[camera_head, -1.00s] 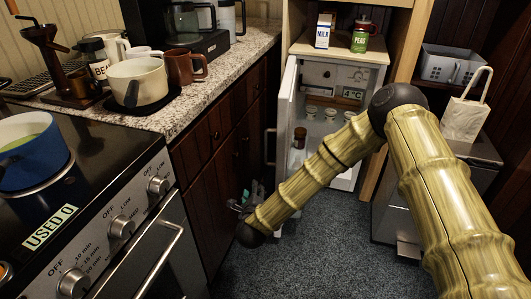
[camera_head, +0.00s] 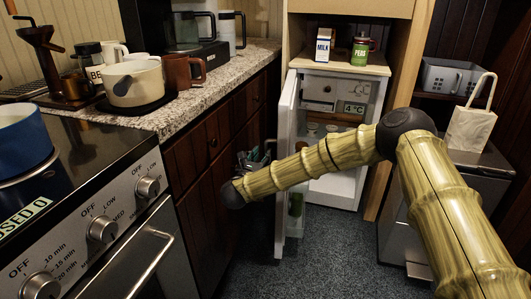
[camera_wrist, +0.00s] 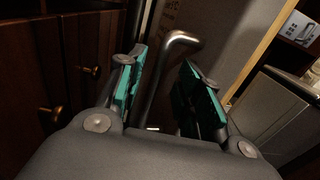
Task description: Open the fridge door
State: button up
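The small white fridge (camera_head: 335,190) stands under a wooden shelf in the head view. Its door (camera_head: 286,120) stands ajar on the left side, swung out toward me, and the lit inside shows. My gripper (camera_head: 254,160) is beside the door's outer face, partly hidden by my arm and small in this view. In the wrist view, the metal door handle (camera_wrist: 160,80) runs between the two teal fingers of my gripper (camera_wrist: 162,92). The fingers are apart, with gaps to the handle.
Dark cabinets (camera_head: 215,150) and the stove (camera_head: 110,220) stand on the left. A grey cabinet (camera_head: 480,180) is on the right. Carpeted floor (camera_head: 320,240) is free in front.

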aim_at(265, 150)
jog(key=shift+b+x, duration=0.35)
jog(key=shift+x, duration=2.15)
grip_shut()
